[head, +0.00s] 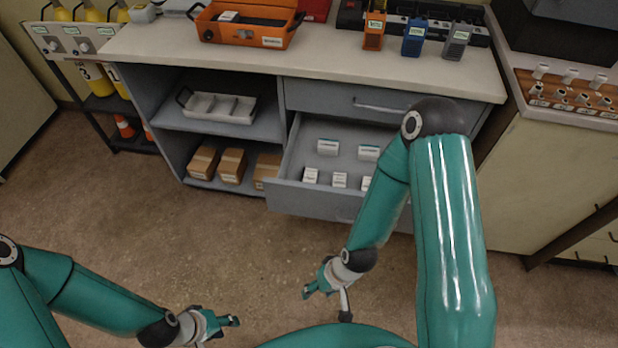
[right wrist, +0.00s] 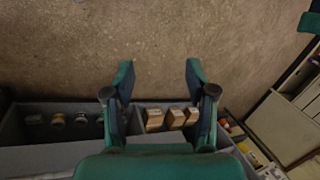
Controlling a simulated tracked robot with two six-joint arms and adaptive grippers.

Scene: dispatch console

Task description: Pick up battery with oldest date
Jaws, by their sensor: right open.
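The open drawer (head: 290,190) holds several small white batteries. Two lie at the back, the back left one (head: 328,147) and the back right one (head: 368,153). The front row includes a left battery (head: 311,176) and a middle battery (head: 340,180); one at the right (head: 366,183) is partly hidden by my right arm. The dates on their labels are too small to read. My right gripper (head: 326,303) is open and empty, in front of the drawer; its fingers also show in the right wrist view (right wrist: 160,78). My left gripper (head: 222,322) is at lower left, away from the drawer; its jaw state is unclear.
The counter (head: 340,65) above the drawer carries an orange case (head: 245,30) and several radios, including a blue one (head: 414,38). Shelves left of the drawer hold a white tray (head: 220,107) and brown boxes (head: 232,166). The floor in front is clear.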

